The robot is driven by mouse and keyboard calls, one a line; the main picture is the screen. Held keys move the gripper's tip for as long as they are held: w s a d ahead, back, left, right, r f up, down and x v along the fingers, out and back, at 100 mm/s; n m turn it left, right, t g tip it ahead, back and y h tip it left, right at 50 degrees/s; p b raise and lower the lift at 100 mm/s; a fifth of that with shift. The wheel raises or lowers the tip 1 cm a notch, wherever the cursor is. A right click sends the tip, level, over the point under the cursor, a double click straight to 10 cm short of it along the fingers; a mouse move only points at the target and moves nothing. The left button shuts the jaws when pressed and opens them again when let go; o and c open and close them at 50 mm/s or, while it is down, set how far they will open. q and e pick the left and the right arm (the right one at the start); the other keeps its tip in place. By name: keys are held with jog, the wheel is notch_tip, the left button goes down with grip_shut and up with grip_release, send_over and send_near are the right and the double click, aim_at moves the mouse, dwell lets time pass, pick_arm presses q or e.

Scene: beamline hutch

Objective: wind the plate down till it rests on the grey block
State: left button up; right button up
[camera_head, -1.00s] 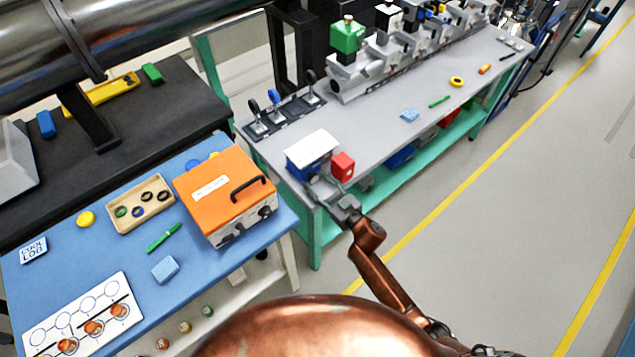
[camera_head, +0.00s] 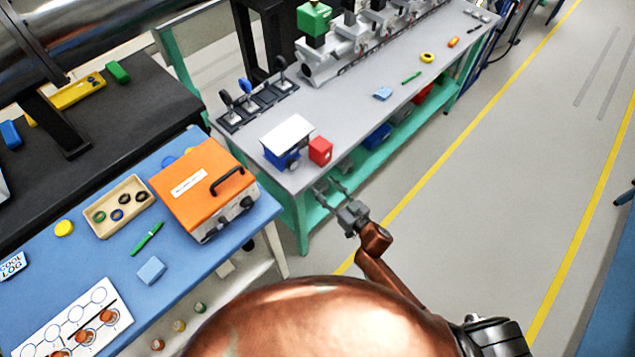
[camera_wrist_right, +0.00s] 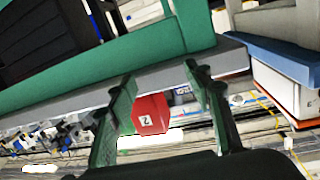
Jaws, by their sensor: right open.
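A small blue unit with a white top plate (camera_head: 288,131) stands at the near end of the grey bench. A dark round knob (camera_head: 293,163) shows low on its near side. A red block (camera_head: 320,151) stands just right of it; the right wrist view shows a red block marked Z (camera_wrist_right: 150,114). I cannot make out a grey block under the plate. My right gripper (camera_head: 327,188) is open and empty, off the bench's near edge, apart from the red block and the unit. In the right wrist view its fingers (camera_wrist_right: 160,82) flank the red block's outline. My left gripper is out of view.
The grey bench (camera_head: 345,115) has a green frame and carries a green-topped device (camera_head: 314,20), several upright switches and small loose items. An orange box (camera_head: 203,185) sits on the blue table (camera_head: 110,252) at left. The floor at right is clear.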

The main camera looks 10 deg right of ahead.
jog(key=s+d+f+g+h, duration=0.1)
jog(key=s+d+f, duration=0.1)
jog(key=f, duration=0.5)
jog(key=s+d+f+m+h+b, duration=0.1)
jog(key=s+d+f, duration=0.1)
jog(key=f, duration=0.5)
jog(key=s+d+f+g+h+b, duration=0.1)
jog(key=s+d+f, duration=0.1)
jog(key=d+f, duration=0.2)
notch_tip(320, 180, down, 3)
jog(key=shift+d+f+m+g+h, duration=0.2)
jog(key=shift+d+m+g+h, duration=0.1)
jog(key=shift+d+m+h, duration=0.1)
